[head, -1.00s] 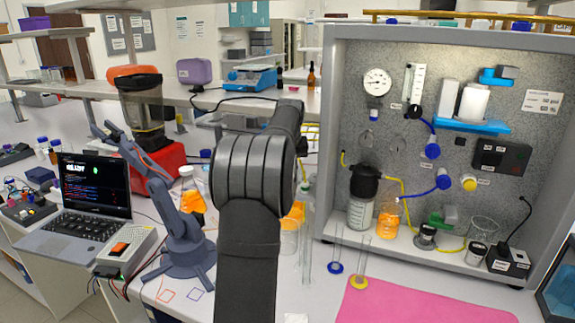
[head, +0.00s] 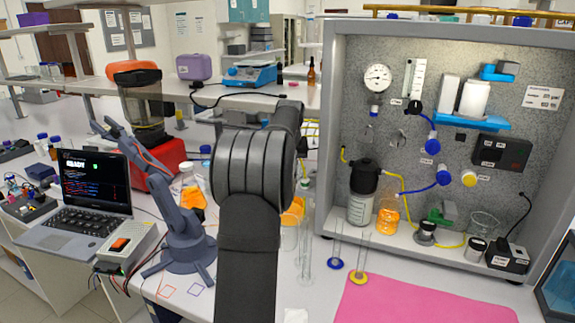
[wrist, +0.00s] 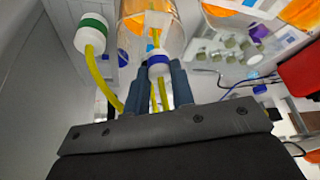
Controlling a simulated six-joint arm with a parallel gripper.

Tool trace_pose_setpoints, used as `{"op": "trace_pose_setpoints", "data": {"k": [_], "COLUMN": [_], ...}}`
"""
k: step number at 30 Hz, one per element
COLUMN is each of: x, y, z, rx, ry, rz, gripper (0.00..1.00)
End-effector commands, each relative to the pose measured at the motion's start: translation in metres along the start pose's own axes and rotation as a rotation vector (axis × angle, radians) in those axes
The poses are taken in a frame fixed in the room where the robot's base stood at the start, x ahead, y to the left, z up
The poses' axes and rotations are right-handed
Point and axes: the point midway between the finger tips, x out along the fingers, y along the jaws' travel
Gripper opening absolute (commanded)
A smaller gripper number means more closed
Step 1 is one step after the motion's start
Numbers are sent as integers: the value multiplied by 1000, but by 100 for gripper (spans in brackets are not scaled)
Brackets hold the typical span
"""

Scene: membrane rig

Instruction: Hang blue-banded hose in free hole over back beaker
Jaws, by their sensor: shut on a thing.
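In the wrist view my gripper (wrist: 161,88) is shut on the blue-banded hose (wrist: 158,66). It has a white end with a blue band, and yellow tubing shows between the fingers. A green-banded hose (wrist: 92,32) with yellow tubing is at the upper left, apart from my fingers. A clear beaker with orange contents (wrist: 136,30) is just beyond the blue-banded end. I cannot tell whether they touch. In the head view my arm hides the gripper and the hose. An orange-filled beaker (head: 292,214) shows partly beside my arm. I cannot make out the free hole.
In the head view, clear cylinders with blue (head: 335,263) and yellow (head: 357,277) bases stand right of my arm. The grey instrument panel (head: 327,130) stands at the right, behind a pink mat (head: 430,304). A small blue-grey robot arm (head: 182,240) and a laptop (head: 80,215) are at the left.

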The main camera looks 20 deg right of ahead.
Motion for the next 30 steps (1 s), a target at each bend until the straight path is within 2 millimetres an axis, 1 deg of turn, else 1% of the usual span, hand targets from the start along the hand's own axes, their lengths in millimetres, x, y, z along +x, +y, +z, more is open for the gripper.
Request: {"op": "trace_pose_setpoints", "data": {"k": [30], "x": [14], "y": [0], "z": [6], "rx": [0], "ry": [-1], "rz": [0], "gripper": [1]}}
